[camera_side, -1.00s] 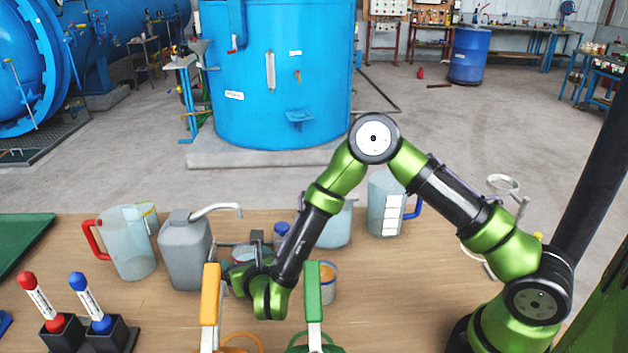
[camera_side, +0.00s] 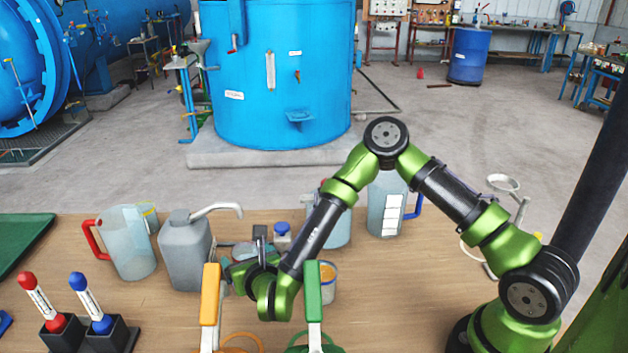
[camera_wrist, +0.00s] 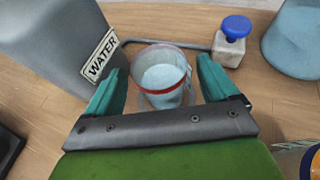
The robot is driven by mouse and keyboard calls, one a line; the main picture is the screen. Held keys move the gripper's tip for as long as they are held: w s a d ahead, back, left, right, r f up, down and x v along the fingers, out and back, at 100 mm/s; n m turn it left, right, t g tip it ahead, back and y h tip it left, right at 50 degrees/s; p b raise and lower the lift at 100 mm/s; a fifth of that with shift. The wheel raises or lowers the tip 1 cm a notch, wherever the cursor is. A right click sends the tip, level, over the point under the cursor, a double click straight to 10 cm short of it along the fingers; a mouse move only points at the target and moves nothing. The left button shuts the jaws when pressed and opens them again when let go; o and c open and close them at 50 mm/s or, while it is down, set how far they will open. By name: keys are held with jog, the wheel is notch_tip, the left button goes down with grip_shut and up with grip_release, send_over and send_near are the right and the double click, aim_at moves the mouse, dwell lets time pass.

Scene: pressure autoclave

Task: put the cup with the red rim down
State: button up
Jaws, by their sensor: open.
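The cup with the red rim (camera_wrist: 163,78) shows in the wrist view, with pale blue contents, between the two teal fingers of my gripper (camera_wrist: 160,88). The fingers are open, with a gap visible on each side of the cup. It appears upright on the wooden table; its base is partly hidden by my gripper. In the side view my gripper (camera_side: 246,264) is low over the table, right of the grey can, and mostly hides the cup.
The grey WATER can (camera_wrist: 60,40) stands close at left, its spout arching behind. A blue-capped bottle (camera_wrist: 232,42) and a translucent vessel (camera_wrist: 293,45) stand behind and right. In the side view, a jar with orange contents (camera_side: 328,283) is right of my gripper. Orange-handled (camera_side: 210,295) and green-handled (camera_side: 313,290) tools stand in front.

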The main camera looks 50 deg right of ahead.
notch_tip(320, 180, up, 12)
jog(key=w+n+t+y, duration=0.15)
jog(key=n+y, duration=0.25)
jog(key=n, duration=0.6)
jog(key=s+d+r+n+g+y, duration=0.1)
jog(key=s+r+n, duration=0.3)
jog(key=n, duration=0.5)
jog(key=s+d+r+n+g+y, duration=0.2)
jog(key=s+d+r+n, duration=0.2)
jog(key=s+n, duration=0.4)
jog(key=shift+d+r+n+y, duration=0.2)
jog(key=shift+r+n+y, duration=0.3)
jog(key=shift+n, duration=0.5)
jog(key=s+d+n+g, duration=0.1)
jog(key=s+d+n, duration=0.1)
jog(key=s, duration=0.2)
jog(key=s+d+n+g, duration=0.1)
jog(key=s+d+n, duration=0.1)
jog(key=s, duration=0.3)
jog(key=s+d+n+g, duration=0.2)
jog(key=s+n, duration=0.1)
jog(key=s, duration=0.1)
jog(key=shift+s+d+f+h, duration=0.15)
jog(key=shift+s+f+h, duration=0.1)
jog(key=shift+s+h, duration=0.1)
jog(key=shift+r, duration=0.15)
